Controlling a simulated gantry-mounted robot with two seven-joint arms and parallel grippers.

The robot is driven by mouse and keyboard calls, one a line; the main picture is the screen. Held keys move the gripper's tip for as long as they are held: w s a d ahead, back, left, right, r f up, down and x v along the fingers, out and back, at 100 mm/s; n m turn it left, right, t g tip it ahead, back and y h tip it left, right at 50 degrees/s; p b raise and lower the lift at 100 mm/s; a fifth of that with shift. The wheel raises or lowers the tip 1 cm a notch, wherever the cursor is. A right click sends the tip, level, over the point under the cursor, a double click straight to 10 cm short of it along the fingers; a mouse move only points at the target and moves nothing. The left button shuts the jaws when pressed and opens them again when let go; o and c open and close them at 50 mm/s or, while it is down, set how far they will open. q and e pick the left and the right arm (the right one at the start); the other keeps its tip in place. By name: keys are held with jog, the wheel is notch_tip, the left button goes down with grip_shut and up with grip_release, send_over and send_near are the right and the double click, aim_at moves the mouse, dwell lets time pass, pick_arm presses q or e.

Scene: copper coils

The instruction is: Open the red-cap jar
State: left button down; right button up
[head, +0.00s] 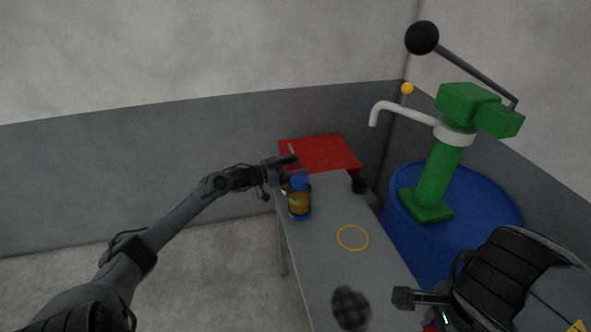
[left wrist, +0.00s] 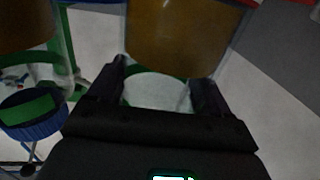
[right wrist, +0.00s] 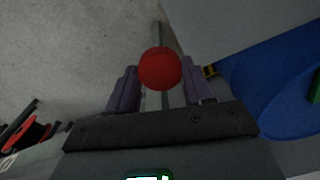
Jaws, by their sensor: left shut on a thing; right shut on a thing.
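My left gripper (head: 290,162) is at the far left edge of the table, beside a blue-capped amber jar (head: 299,203). In the left wrist view my left gripper (left wrist: 157,85) is shut around the clear neck of a jar with amber contents (left wrist: 180,35); no cap shows on it. The blue cap (left wrist: 35,112) of the other jar is at left. My right gripper (head: 405,298) is over the near right of the table. In the right wrist view my right gripper (right wrist: 160,90) is shut on a round red thing (right wrist: 160,69), by its look the red cap.
A grey table (head: 335,210) carries a red sheet or tray (head: 322,155) at its far end, a yellow ring (head: 352,238) and a dark round thing (head: 350,308). A blue drum (head: 480,200) with a green pump (head: 440,175) stands at right.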

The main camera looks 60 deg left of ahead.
pick_arm(q)
jog(key=shift+w+a+r, duration=0.1)
jog(key=shift+r, duration=0.1)
jog(key=shift+f, duration=0.2)
grip_release()
